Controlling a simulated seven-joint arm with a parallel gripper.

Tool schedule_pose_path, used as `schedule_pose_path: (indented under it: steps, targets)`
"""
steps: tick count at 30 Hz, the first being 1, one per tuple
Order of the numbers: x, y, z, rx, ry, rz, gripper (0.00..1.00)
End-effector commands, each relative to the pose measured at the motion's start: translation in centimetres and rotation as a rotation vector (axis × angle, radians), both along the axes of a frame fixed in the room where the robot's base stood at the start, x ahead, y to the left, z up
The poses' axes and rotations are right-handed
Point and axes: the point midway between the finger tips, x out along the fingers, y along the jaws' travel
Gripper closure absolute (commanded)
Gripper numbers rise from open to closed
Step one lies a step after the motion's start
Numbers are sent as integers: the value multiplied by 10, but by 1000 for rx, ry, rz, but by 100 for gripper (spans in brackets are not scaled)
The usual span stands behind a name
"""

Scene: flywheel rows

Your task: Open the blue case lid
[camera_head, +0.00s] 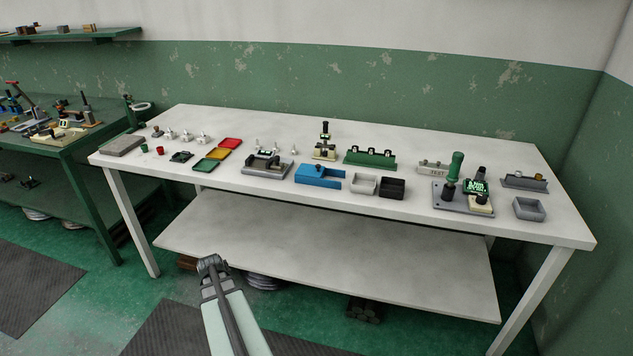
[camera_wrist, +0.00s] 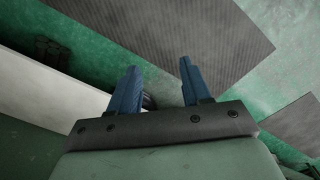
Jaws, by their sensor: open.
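The blue case (camera_head: 319,176) sits near the front edge of the white table, at its middle. It is small in the head view, and I cannot tell how its lid stands. My arm reaches up from the bottom of the head view, with its end in front of and below the table, well apart from the case. In the wrist view my gripper (camera_wrist: 158,82) has two blue fingers spread apart with nothing between them. The wrist view shows floor and mats below, and the case is not in it.
The white table (camera_head: 240,126) has a lower shelf (camera_head: 330,250). A grey bin (camera_head: 363,185) and a black bin (camera_head: 392,188) stand right of the case. A grey fixture (camera_head: 266,165) stands to its left. A green rack (camera_head: 370,157) is behind. Floor mats (camera_wrist: 190,35) lie below.

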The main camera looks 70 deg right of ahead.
Motion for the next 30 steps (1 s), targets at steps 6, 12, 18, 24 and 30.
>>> schedule_pose_path:
  steps: [6,12,18,24,30]
  targets:
    - [-7,-91,58,-90,-61,-105,52]
    - [-27,-166,117,-173,-100,-190,52]
    - [-57,-236,183,-256,-130,-280,52]
    - [-92,-296,256,-338,-149,-377,52]
    - [-127,-346,332,-413,-161,-477,52]
